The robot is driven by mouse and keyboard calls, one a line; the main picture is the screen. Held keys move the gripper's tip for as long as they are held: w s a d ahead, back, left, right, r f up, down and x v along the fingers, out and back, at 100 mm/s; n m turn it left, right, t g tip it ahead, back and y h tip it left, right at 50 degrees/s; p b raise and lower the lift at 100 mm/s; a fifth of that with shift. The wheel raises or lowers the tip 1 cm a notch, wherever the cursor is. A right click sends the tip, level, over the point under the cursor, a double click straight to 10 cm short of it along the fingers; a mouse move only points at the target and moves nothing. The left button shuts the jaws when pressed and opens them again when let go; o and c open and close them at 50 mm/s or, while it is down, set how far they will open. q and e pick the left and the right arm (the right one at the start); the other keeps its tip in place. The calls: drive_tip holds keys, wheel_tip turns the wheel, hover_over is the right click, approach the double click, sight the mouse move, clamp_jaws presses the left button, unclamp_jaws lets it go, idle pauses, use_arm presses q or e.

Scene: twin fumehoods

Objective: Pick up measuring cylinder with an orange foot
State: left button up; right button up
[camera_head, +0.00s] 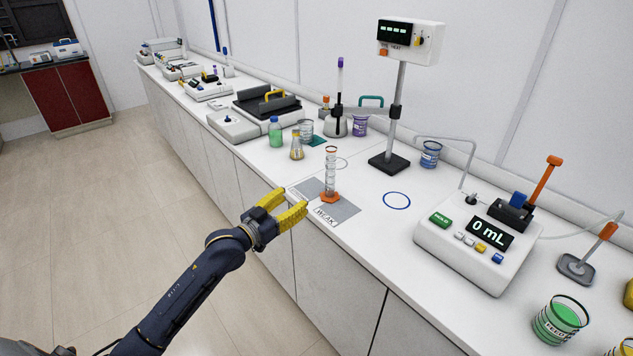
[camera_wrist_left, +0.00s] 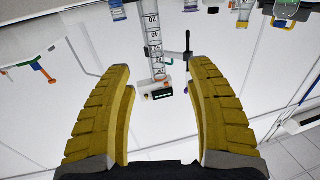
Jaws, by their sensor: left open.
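The measuring cylinder (camera_head: 331,173) is clear, with an orange foot (camera_head: 330,197), and stands upright on a grey mat on the bench. It also shows in the left wrist view (camera_wrist_left: 153,42), with its graduations between and beyond my fingers; its orange foot is not clearly seen there. My left gripper (camera_head: 295,200) has yellow ridged fingers and is open and empty. It is at the bench's front edge, to the left of the cylinder and apart from it. The fingers also show in the left wrist view (camera_wrist_left: 150,95). My right gripper is not in view.
The grey mat (camera_head: 347,210) carries a label at its front. A stand with a dark base (camera_head: 389,163) rises behind the cylinder. A pump with a display (camera_head: 470,245) is at right. A blue ring marks bare bench.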

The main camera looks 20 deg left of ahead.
sight(327, 178)
use_arm(q)
drive_tip(key=x, duration=1.1)
drive_tip(key=d+x, duration=0.1)
drive_tip(key=x, duration=0.5)
drive_tip(key=shift+s+d+r, duration=0.15)
drive_tip(key=shift+r, duration=0.1)
clamp_jaws()
